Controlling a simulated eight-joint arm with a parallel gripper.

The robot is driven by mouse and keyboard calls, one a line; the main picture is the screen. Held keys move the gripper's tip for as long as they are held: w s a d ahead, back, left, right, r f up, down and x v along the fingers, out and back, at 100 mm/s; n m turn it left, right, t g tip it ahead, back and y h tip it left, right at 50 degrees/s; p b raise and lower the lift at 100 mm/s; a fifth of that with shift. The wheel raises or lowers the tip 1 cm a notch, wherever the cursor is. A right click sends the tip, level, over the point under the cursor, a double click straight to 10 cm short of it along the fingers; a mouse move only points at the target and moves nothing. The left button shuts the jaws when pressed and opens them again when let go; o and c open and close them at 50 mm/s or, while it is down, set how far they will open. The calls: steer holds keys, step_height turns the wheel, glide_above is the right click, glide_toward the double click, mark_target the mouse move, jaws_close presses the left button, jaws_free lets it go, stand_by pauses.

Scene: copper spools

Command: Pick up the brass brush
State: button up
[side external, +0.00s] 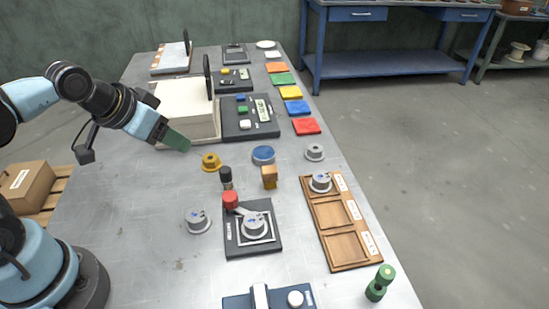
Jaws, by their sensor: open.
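My gripper (176,140) hangs above the left part of the table, beside a white box-like block. Its green end points down to the right, and nothing shows held in it. A small tan-brown block (269,176) stands upright right of the table's middle, next to a black-topped post; it may be the brass brush, but it is too small to tell. My gripper is up and to the left of it, well apart. A brass-yellow flanged spool (211,162) sits nearer to my gripper, below and right of it.
A red-knobbed fixture (250,232) holds a grey spool. A wooden tray (345,250) has one grey spool in its far compartment. A blue round tin (263,155) and a loose grey spool (197,220) stand nearby. Coloured tiles (306,126) line the right edge. The front left table is clear.

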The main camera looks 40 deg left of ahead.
stand_by(0.8)
steer(key=m+g+h, duration=0.3)
steer(key=m+g, duration=0.1)
steer(key=m, duration=0.5)
glide_toward(267, 169)
steer(key=shift+x, duration=5.7)
steer(key=c, duration=1)
steer(key=shift+c, duration=0.2)
